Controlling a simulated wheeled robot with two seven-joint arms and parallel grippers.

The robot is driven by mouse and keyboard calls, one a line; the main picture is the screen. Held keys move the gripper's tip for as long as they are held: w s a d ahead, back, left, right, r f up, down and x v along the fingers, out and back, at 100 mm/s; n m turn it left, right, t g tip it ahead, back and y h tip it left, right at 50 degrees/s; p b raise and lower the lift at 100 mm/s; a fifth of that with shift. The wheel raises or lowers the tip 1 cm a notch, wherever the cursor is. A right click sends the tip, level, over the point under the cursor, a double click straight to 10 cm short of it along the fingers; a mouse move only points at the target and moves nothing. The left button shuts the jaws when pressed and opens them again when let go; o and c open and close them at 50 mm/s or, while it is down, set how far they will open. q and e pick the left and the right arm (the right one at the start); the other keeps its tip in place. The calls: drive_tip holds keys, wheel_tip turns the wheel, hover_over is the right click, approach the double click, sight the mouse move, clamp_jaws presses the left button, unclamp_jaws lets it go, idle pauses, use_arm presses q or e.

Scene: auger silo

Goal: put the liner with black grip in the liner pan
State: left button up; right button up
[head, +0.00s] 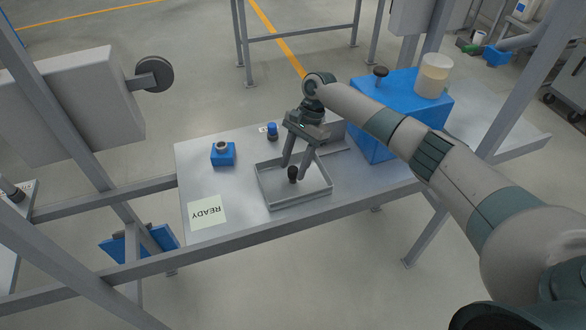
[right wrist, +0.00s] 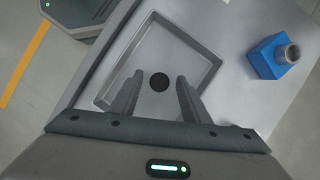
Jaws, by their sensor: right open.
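The liner with black grip (head: 293,174) stands in the grey liner pan (head: 284,204), near the middle of its floor. In the right wrist view the black grip (right wrist: 159,82) shows from above as a dark disc inside the pan (right wrist: 206,51). My right gripper (head: 298,170) is open above the pan, its two fingers on either side of the black grip and apart from it as far as I can see. The wrist view also shows the open fingers (right wrist: 159,88). The liner's lower part is hard to make out. My left gripper is not in view.
A blue block with a grey ring (head: 222,154), a blue-topped piece (head: 272,131) and a READY card (head: 207,212) are on the table. A large blue box (head: 371,128) with a pale jar (head: 433,76) stands to the right. Grey frame bars cross the front.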

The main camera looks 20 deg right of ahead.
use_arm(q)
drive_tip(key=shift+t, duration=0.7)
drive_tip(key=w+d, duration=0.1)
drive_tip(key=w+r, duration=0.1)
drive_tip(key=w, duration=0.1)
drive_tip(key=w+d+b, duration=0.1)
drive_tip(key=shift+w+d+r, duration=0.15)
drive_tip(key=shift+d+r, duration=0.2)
use_arm(e)
drive_tip(key=v, duration=1)
drive_tip(key=shift+r, duration=0.2)
drive_tip(key=shift+w+d, duration=0.1)
drive_tip(key=shift+d, duration=0.05)
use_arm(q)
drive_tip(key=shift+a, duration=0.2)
